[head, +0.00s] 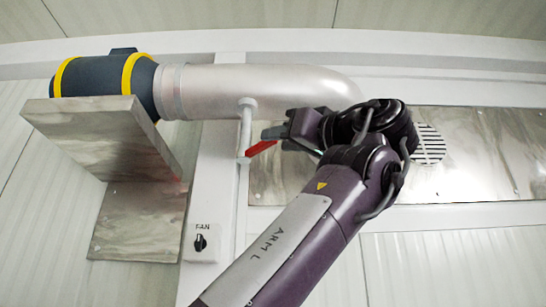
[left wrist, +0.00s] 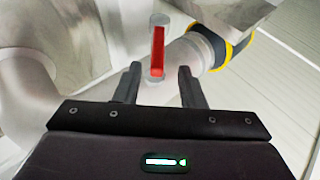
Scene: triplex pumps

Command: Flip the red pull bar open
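The red pull bar (head: 261,148) is a short flat red piece on a light grey post (head: 246,128) below the silver pipe (head: 265,90). In the left wrist view the red bar (left wrist: 157,50) stands upright in the picture on the pale round post. My left gripper (head: 281,138) is just right of the bar in the head view. In the left wrist view its two dark fingers (left wrist: 158,78) are apart, with the bar's lower end showing between their tips. I see no finger touching the bar. My right gripper is in neither view.
A dark cylinder with yellow bands (head: 105,77) joins the pipe's left end. A metal bracket (head: 130,215) juts out below it. A switch box (head: 201,242) is on the white upright. A metal panel with a round vent (head: 480,150) lies behind my left arm.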

